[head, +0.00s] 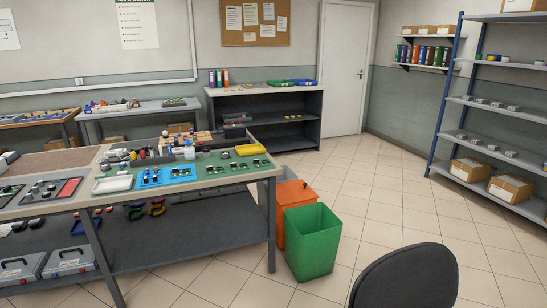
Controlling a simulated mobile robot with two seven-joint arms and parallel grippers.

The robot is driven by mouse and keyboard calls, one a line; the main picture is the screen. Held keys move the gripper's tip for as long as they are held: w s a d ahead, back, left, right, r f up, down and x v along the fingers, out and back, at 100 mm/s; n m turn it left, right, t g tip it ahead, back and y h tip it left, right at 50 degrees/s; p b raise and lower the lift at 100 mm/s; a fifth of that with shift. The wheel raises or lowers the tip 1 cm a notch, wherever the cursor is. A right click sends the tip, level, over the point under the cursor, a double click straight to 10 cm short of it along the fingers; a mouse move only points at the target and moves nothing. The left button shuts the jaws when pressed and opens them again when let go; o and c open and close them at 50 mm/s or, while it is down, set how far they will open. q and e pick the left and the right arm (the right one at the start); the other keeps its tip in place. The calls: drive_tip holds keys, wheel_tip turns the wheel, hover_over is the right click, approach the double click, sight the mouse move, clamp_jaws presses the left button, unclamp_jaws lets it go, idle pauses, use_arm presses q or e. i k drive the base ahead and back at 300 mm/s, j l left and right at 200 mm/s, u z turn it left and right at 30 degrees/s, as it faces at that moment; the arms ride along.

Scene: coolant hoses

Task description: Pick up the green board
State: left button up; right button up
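Neither of my grippers is in view. Several green flat things show, and I cannot tell which one is the green board. A green mat (215,161) lies on the near workbench with small dark parts on it. A pale green flat piece (112,184) lies near the front edge, left of a blue tray (150,177).
The near workbench (262,173) fills the left. A green bin (311,242) and an orange bin (285,197) stand by its right end. A dark chair (405,277) is at the front. A blue-posted shelf (443,103) stands right. Tiled floor between is clear.

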sight(255, 162)
drive_tip(key=i+j, duration=0.1)
drive_tip(key=i, duration=0.4)
drive_tip(key=i+j+z, duration=0.15)
drive_tip(key=i, duration=0.3)
drive_tip(key=i+j, duration=0.15)
drive_tip(key=i, duration=0.35)
drive_tip(key=z, duration=0.05)
